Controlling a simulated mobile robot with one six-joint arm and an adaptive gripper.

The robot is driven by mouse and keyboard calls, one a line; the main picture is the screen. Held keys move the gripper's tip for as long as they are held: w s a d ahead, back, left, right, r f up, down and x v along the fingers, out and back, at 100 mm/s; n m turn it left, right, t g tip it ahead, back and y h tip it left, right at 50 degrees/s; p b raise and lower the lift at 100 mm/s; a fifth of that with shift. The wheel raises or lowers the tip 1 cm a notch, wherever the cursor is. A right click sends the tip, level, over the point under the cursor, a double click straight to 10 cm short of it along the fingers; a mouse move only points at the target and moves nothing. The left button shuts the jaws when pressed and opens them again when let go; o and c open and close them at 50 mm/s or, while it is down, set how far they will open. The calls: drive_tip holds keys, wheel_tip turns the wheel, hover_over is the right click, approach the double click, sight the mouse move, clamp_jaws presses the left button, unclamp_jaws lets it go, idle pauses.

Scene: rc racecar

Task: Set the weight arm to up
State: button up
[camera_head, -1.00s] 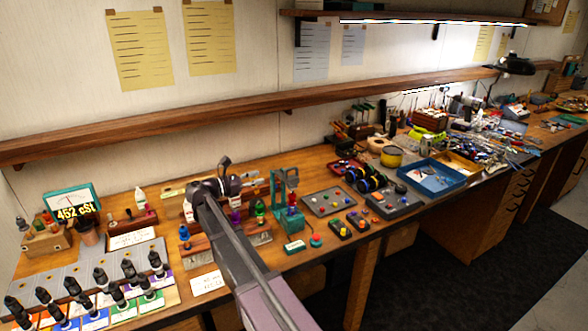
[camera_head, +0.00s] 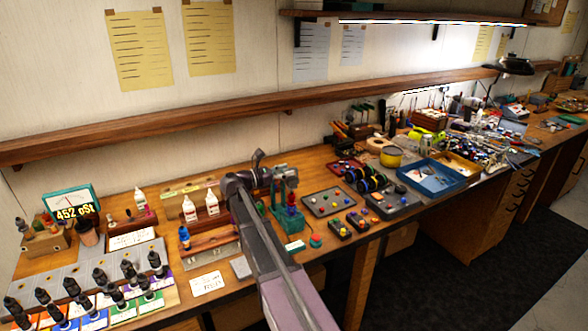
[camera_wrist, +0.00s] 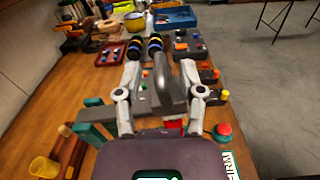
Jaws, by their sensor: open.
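The teal press-like stand (camera_head: 274,213) is on the bench in the head view, with a red part (camera_head: 291,197) at its front. My gripper (camera_head: 284,176) is at the top of this stand and covers much of it. In the wrist view the gripper (camera_wrist: 166,85) is open, its two fingers spread on either side of a grey bar-like part (camera_wrist: 172,92). This may be the weight arm; I cannot tell its position or whether the fingers touch it. Teal pieces of the stand (camera_wrist: 92,131) show at the lower left.
A red button (camera_head: 316,241) and a small sign (camera_head: 295,247) are in front of the stand. A grey tray (camera_head: 327,202) and several wheels stand to its right. White bottles (camera_head: 189,209) stand to the left. The shelf (camera_head: 300,105) runs above the bench.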

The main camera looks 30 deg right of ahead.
drive_tip(key=shift+d, duration=1.55)
clamp_jaws()
